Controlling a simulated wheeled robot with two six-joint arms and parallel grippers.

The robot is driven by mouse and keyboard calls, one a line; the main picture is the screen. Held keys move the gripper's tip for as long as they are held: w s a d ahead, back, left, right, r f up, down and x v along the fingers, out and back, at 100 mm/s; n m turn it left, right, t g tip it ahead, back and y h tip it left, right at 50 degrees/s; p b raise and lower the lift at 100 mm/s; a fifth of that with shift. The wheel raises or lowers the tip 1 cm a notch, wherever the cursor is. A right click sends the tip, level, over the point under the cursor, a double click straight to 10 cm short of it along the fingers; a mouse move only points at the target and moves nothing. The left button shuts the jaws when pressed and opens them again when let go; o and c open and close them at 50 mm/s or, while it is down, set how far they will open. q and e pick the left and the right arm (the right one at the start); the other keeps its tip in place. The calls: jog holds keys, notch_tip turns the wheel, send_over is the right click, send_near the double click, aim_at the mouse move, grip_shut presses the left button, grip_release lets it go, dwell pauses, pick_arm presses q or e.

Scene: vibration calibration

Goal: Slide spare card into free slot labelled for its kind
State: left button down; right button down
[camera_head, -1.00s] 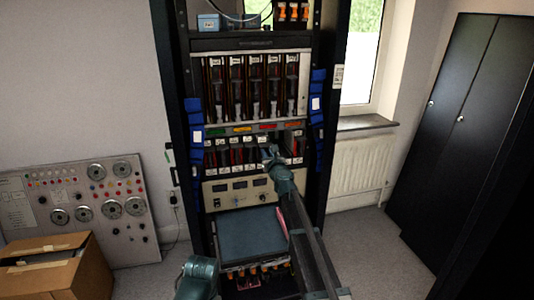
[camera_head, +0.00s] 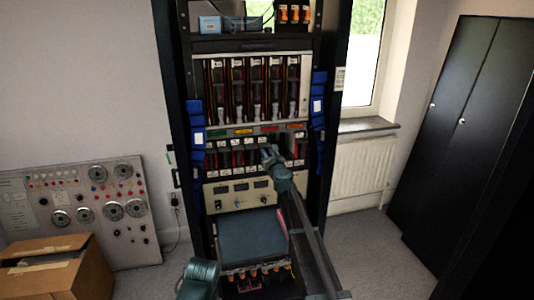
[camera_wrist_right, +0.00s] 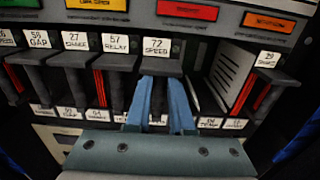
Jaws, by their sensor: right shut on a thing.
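My right gripper (camera_head: 267,154) reaches into the lower card row of the rack. In the right wrist view its two blue fingers (camera_wrist_right: 160,104) are shut on the dark handle of a card labelled 72 SPEED (camera_wrist_right: 161,66). That card stands upright in the row, below a red label strip (camera_wrist_right: 187,11); how deep it sits cannot be told. Just right of it is a dark gap (camera_wrist_right: 207,85), with a pale slotted panel beside it. A card labelled 29 (camera_wrist_right: 268,60) stands right of the gap. Cards 57 RELAY (camera_wrist_right: 116,62) and 58 GAP (camera_wrist_right: 38,58) stand to the left. My left gripper is not in view.
An upper row of tall modules (camera_head: 252,90) sits above the coloured label strips. A panel with meters (camera_head: 240,190) and a blue-grey tray surface (camera_head: 250,236) lie below. Blue bundles (camera_head: 317,110) flank the rack. A cardboard box (camera_head: 60,270) stands at lower left.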

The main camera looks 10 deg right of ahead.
jog(key=shift+w, duration=0.5)
dwell(1.0)
jog(key=c, duration=0.7)
grip_release()
jog(key=shift+f+b, duration=0.6)
jog(key=shift+s, duration=0.2)
jog(key=shift+s+d, duration=0.1)
jog(key=shift+s, duration=2.2)
jog(key=s, duration=0.6)
jog(key=shift+d, duration=0.1)
